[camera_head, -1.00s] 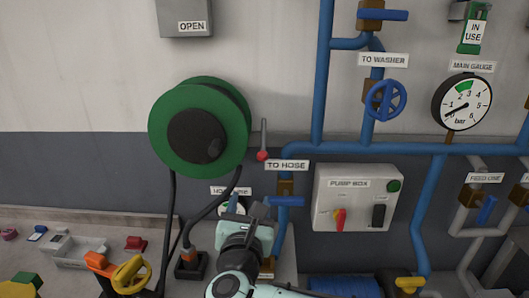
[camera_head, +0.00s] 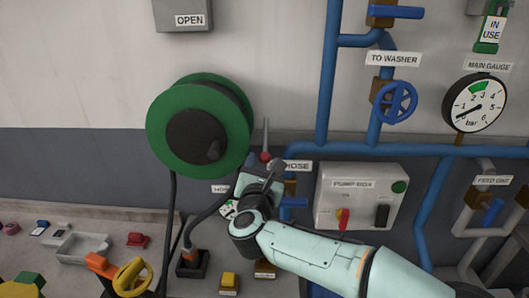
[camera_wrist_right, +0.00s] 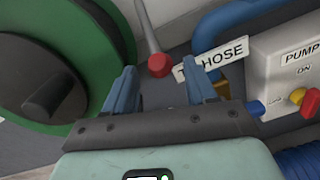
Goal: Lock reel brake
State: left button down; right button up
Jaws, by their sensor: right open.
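The green hose reel (camera_head: 238,115) with its dark hub hangs on the wall at left centre. It also fills the left of the right wrist view (camera_wrist_right: 122,25). The reel brake is a thin grey lever with a red knob (camera_wrist_right: 160,65), just right of the reel; in the head view the knob (camera_head: 265,157) shows just above my gripper. My right gripper (camera_wrist_right: 160,82) is open, its two blue fingers apart with the knob seen between and beyond them. I cannot tell whether they touch it. In the head view my right gripper (camera_head: 263,172) partly hides the hose label. My left gripper is out of view.
The TO HOSE label (camera_wrist_right: 215,58) and blue pipe lie just right of the fingers. The pump box (camera_head: 358,196) with its red switch is further right. A black hose runs below the reel.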

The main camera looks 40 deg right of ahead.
aim_at(264, 162)
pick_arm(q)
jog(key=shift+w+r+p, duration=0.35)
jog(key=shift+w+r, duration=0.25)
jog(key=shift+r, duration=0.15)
pick_arm(e)
jog(key=shift+x, duration=1.6)
jog(key=shift+s, duration=0.1)
jog(key=shift+c, duration=0.3)
grip_shut()
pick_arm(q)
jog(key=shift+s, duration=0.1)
